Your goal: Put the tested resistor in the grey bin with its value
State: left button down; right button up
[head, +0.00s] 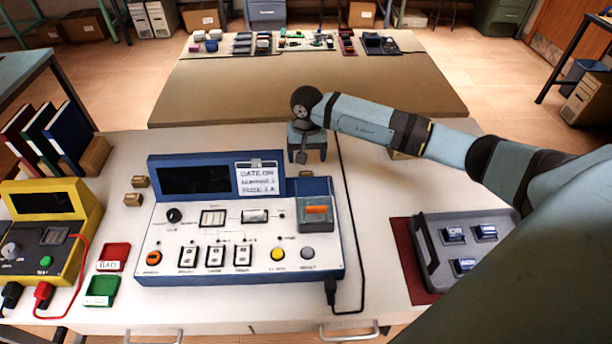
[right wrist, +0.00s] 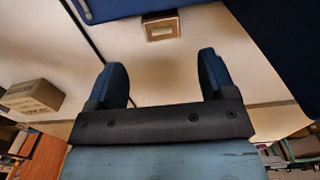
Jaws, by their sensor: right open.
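My right gripper (head: 306,156) is open and points down behind the right end of the blue-and-white test panel (head: 180,250). In the right wrist view its two fingers (right wrist: 164,85) are apart with nothing between them. A small tan block (right wrist: 161,25) with a pale top lies beyond the fingertips, beside a blue edge; it also shows in the head view (head: 305,174). I cannot make out a resistor or a grey bin marked with a value. A grey tray (head: 428,255) holds several blue labelled blocks at the right. My left gripper is not in view.
A yellow meter (head: 80,205) with a red lead stands at the left. A black cable (head: 350,200) runs along the panel's right side. A brown table (head: 300,85) stands behind.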

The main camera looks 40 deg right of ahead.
aim_at(306, 174)
jog(key=f, duration=0.3)
jog(key=f+p, duration=0.1)
jog(key=f, duration=0.1)
jog(key=shift+s+a+f, duration=0.25)
jog(key=shift+a+f, duration=0.1)
jog(key=shift+f, duration=0.45)
jog(key=c, duration=1.1)
jog(key=shift+r, duration=0.15)
